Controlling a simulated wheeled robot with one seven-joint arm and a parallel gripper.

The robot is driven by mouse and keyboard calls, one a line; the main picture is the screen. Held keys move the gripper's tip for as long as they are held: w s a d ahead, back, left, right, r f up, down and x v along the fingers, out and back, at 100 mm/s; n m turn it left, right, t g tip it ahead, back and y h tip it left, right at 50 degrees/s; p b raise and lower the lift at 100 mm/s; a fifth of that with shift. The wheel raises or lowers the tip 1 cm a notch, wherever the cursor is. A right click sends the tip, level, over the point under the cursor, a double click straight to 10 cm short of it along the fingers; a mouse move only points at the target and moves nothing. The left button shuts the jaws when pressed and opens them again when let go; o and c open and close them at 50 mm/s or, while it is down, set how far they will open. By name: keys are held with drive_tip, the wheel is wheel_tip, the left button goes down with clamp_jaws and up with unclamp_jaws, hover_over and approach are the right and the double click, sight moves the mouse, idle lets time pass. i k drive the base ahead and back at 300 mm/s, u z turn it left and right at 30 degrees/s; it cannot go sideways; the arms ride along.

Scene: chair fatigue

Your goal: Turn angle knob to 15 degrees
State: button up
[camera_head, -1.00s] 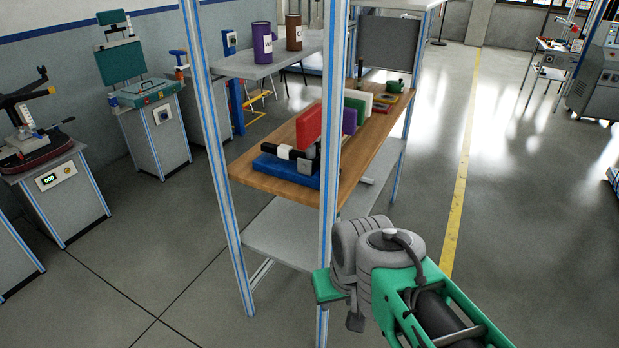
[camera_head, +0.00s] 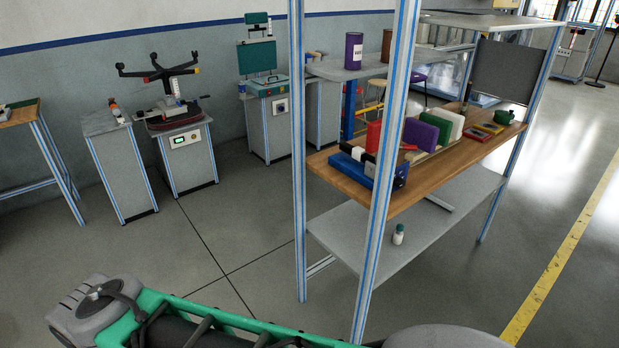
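A cabinet with a white control panel (camera_head: 184,139) and a small green display stands at left centre. A small round control seems to sit beside the display, too small to read. A second cabinet behind it has a white plate (camera_head: 279,106) with a dark round knob. I cannot tell which is the angle knob or what angle is set. An upturned five-star chair base (camera_head: 158,70) stands on the first cabinet's red-rimmed machine. My green and grey arm crosses the bottom edge, far from both panels. My gripper's fingers do not show.
A blue-striped frame with a wooden shelf (camera_head: 340,180) stands close ahead, its posts near my arm. A small bottle (camera_head: 398,234) is on its lower grey shelf. A grey cabinet (camera_head: 122,170) and wooden-topped table (camera_head: 20,114) stand left. Floor before the cabinets is clear.

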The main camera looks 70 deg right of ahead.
sight(400, 182)
drive_tip(key=u, duration=0.8)
drive_tip(key=k, duration=1.05)
drive_tip(key=z, duration=1.8)
